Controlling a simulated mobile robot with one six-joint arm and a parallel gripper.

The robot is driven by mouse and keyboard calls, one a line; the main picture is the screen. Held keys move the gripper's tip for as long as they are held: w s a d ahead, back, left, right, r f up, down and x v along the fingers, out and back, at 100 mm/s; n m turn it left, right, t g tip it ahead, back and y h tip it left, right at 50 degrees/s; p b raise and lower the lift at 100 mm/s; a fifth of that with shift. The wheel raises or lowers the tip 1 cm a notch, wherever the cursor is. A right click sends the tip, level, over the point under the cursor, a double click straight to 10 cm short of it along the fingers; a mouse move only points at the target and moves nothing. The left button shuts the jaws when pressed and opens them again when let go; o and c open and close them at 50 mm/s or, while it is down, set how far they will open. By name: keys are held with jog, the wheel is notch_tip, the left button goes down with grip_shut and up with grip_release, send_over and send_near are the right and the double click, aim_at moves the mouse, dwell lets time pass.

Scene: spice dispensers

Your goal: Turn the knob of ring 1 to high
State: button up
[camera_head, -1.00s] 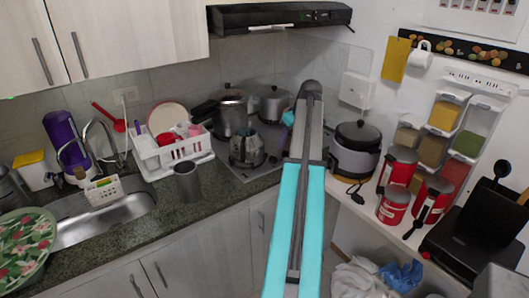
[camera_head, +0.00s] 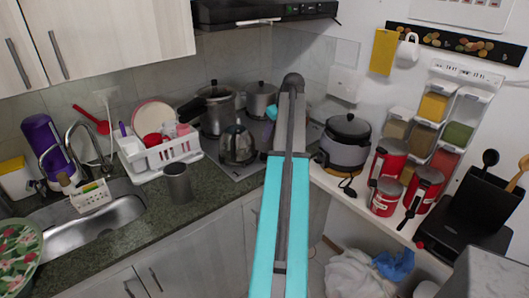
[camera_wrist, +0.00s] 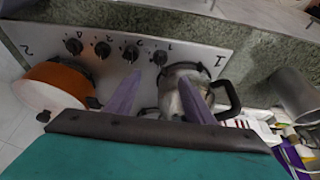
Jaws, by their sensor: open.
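In the wrist view the stove's pale panel (camera_wrist: 205,57) carries a row of several dark knobs with small printed numbers. The knob marked 1 (camera_wrist: 160,57) is at the right end of the row, and a large 1 is printed further right. My gripper (camera_wrist: 159,77) is open and empty, its two purple fingers apart. In the picture, knob 1 lies just beyond and between the fingertips; I see no contact and cannot tell the height gap. Knob 2 (camera_wrist: 131,53) is just left of it. In the head view the stove (camera_head: 215,158) is partly covered by pots, and my arm hides its right side.
A metal pot with a black handle (camera_wrist: 232,97) stands close beside the right finger, and an orange pot (camera_wrist: 58,80) at the left. A grey cup (camera_head: 178,184) and a white dish rack (camera_head: 165,155) stand left of the stove. A rice cooker (camera_head: 345,150) stands right.

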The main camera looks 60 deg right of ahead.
aim_at(264, 153)
jog(key=shift+p+x, duration=1.9)
jog(key=shift+x, duration=4.55)
jog(key=c, duration=1)
jog(key=shift+c, duration=0.2)
jog(key=shift+m+b, duration=0.45)
jog(key=shift+m, duration=0.05)
jog(key=shift+a+f+m+g+h+b, duration=0.1)
jog(key=shift+a+m+g+h+b, duration=0.15)
jog(key=shift+m+h+b, duration=0.75)
jog(key=shift+w+m+g+h+b, duration=0.15)
jog(key=shift+m+g+b, duration=0.25)
jog(key=shift+m, duration=0.9)
jog(key=shift+w+m+g+h+b, duration=0.15)
jog(key=shift+m+g+b, duration=0.15)
jog(key=shift+m, duration=1)
